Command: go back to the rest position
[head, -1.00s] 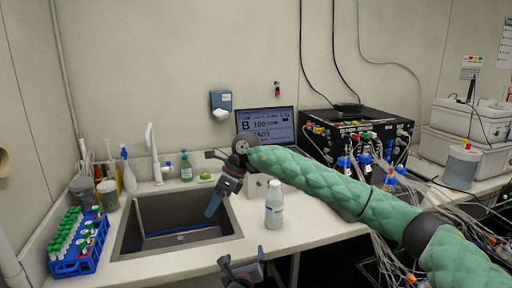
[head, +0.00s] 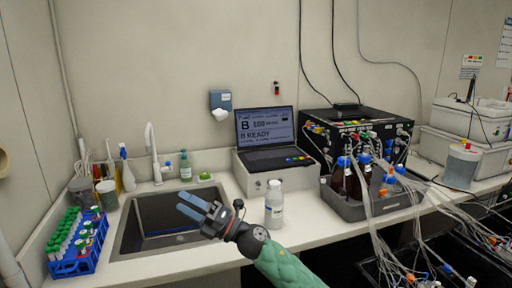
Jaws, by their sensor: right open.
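My right gripper (head: 182,204) shows above the front right part of the sink, with its fingers pointing left and a gap between them. It holds nothing. Its green padded arm comes in from the bottom edge, right of the middle. A white-capped bottle (head: 274,205) stands upright on the counter just right of the gripper's wrist, apart from it as far as I can tell. My left gripper is not in view.
The sink (head: 128,240) lies below the gripper. A blue tube rack (head: 78,262) stands left of it. Behind are a control unit with a screen (head: 266,126) and a black box (head: 345,120). A tray of tubed bottles (head: 372,210) stands right.

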